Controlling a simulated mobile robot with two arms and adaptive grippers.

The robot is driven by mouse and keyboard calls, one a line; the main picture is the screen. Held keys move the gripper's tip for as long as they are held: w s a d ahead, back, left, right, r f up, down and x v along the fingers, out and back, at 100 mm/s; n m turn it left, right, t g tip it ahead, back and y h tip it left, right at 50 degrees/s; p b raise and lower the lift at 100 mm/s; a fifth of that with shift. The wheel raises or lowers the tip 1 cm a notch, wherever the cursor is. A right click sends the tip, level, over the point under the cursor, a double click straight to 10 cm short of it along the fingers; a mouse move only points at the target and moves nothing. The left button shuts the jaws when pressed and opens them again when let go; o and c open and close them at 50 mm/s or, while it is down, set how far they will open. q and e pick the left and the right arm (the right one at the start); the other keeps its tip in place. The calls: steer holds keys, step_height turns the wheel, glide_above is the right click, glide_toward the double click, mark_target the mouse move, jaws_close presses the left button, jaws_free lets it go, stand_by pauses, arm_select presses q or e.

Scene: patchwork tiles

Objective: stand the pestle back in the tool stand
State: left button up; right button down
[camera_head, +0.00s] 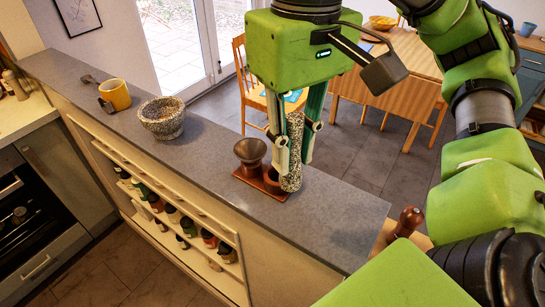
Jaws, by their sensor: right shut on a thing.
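The pestle (292,178) is a grey speckled stone cylinder, held roughly upright between the fingers of my right gripper (295,140). My right gripper points down above the counter and is shut on the pestle. The tool stand (243,177) is a reddish-brown base with round holders, just left of the pestle. A dark flared holder or piece (250,152) rises at its back left. The pestle's lower end overlaps the stand's right side; I cannot tell whether it is inside a holder, on the base or beside it. My left gripper is not in view.
On the grey counter (215,150), a speckled stone mortar (162,117) and a yellow mug (116,95) stand to the left. Bottles fill the shelf below the counter's front edge. A wooden table (400,70) and chairs are behind. The counter's right end is clear.

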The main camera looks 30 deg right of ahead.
steer(key=w+d+f+p, duration=0.1)
steer(key=w+f, duration=0.2)
steer(key=w+d+f, duration=0.2)
steer(key=w+f, duration=0.1)
steer(key=f, duration=0.1)
steer(key=w+d+f+p, duration=0.1)
steer(key=w+f, duration=0.2)
steer(key=shift+w+d+f+p, duration=0.1)
steer(key=shift+d+f+p, duration=0.15)
steer(key=shift+f+p, duration=0.15)
steer(key=shift+f, duration=0.25)
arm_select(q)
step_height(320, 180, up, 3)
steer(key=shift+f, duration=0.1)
arm_select(e)
steer(key=shift+f, duration=0.1)
steer(key=shift+a+f+b, duration=0.1)
steer(key=shift+f+b, duration=0.05)
steer(key=shift+b, duration=0.25)
steer(key=c, duration=1.9)
jaws_free()
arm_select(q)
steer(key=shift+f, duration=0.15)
